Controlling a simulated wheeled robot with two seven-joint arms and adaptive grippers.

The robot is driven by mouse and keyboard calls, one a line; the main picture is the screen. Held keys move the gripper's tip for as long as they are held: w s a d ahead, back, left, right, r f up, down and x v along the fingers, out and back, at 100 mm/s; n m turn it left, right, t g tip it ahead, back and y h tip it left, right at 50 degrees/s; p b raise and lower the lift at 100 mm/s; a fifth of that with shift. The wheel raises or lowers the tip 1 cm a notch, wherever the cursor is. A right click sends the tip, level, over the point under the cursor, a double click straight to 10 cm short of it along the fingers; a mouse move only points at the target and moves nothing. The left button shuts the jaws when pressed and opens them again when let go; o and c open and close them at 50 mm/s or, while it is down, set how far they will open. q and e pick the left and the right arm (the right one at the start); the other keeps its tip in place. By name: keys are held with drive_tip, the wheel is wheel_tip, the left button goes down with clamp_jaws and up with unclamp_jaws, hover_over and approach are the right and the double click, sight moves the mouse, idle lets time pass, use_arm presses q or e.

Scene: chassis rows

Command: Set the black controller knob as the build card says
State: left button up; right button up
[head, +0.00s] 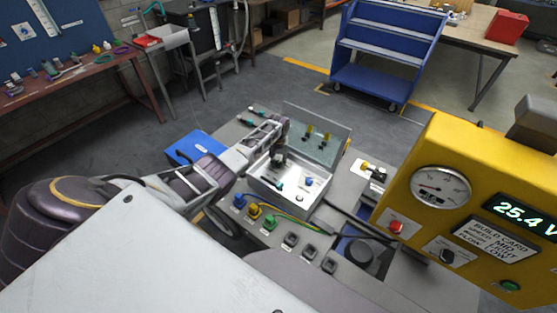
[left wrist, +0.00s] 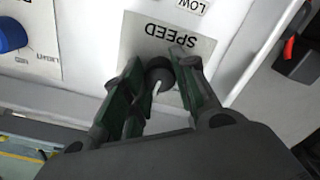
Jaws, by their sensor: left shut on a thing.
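The black controller knob (left wrist: 160,74) sits on a plate marked SPEED (left wrist: 165,38) in the left wrist view, where the lettering appears upside down. A white pointer line on the knob points down and slightly left in that view. My left gripper (left wrist: 158,85) is shut on the knob, its fingers on either side. In the head view my left gripper (head: 279,157) reaches into the open grey controller box (head: 262,192), and the knob is hard to make out there. The build card (head: 497,240) is on the yellow panel; MID and LOW are legible. My right gripper is not in view.
A blue knob (left wrist: 12,35) is on a neighbouring plate, left of the black one in the left wrist view. The box's lid (head: 318,130) stands open behind. Coloured cables and connectors (head: 270,222) lie in front, and the yellow panel (head: 440,150) stands to the right.

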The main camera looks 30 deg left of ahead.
sight(279, 162)
use_arm(q)
drive_tip(key=shift+n, duration=0.5)
drive_tip(key=shift+p, duration=0.3)
drive_tip(key=o, duration=1.1)
drive_tip(key=shift+c, duration=0.2)
wheel_tip(279, 162, up, 12)
idle(0.4)
drive_tip(key=shift+f, duration=0.1)
idle(0.5)
